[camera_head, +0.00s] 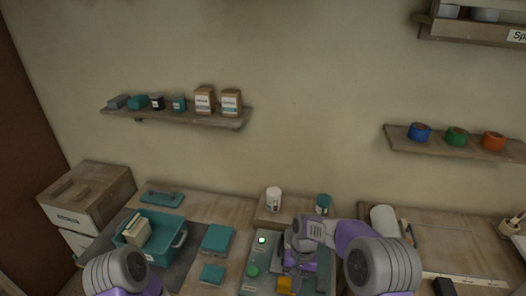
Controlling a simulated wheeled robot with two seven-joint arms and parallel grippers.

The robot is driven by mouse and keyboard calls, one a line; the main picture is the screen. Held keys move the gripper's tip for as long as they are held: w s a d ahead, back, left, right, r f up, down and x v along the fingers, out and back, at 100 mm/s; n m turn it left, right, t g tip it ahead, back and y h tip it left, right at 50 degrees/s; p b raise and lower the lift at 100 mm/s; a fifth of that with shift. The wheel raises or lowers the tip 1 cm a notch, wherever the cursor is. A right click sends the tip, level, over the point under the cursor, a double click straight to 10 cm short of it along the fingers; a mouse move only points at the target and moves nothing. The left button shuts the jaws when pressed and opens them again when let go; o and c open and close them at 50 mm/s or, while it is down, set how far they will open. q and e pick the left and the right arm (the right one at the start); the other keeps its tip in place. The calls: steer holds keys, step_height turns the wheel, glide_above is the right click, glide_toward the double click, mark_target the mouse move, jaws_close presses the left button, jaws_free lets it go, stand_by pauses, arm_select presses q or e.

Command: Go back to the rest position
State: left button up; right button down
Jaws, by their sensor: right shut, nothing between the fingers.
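My right gripper (297,268) is over a teal panel (257,258) on the bench, in front of the wall. It is shut and empty. The purple and grey right arm reaches in from the lower right and covers part of the panel. The panel has a lit green lamp (262,240), a green button (252,271) and a yellow part (284,285) just below the gripper. Whether the gripper touches the panel cannot be told. Of my left arm only a grey and purple link shows at the lower left; its gripper is outside the view.
A teal bin (165,252) holds pale blocks, left of two teal boxes (217,239). A white jar (273,198) and a teal jar (323,204) stand behind the panel. A wooden crate (98,184) is at left. Wall shelves (240,124) hold small goods.

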arm_select(q)
step_height(320, 180, down, 6)
steer(key=w+b, duration=0.1)
steer(key=b, duration=0.4)
steer(key=shift+b, duration=0.3)
arm_select(e)
steer(key=s+f+t+y, duration=0.1)
steer(key=s+f+t, duration=0.1)
steer(key=s+f, duration=0.6)
steer(key=s+f+t+y, duration=0.1)
steer(key=s+f+t, duration=0.1)
steer(key=s+f, duration=0.7)
step_height(320, 180, down, 7)
steer(key=shift+y, duration=0.4)
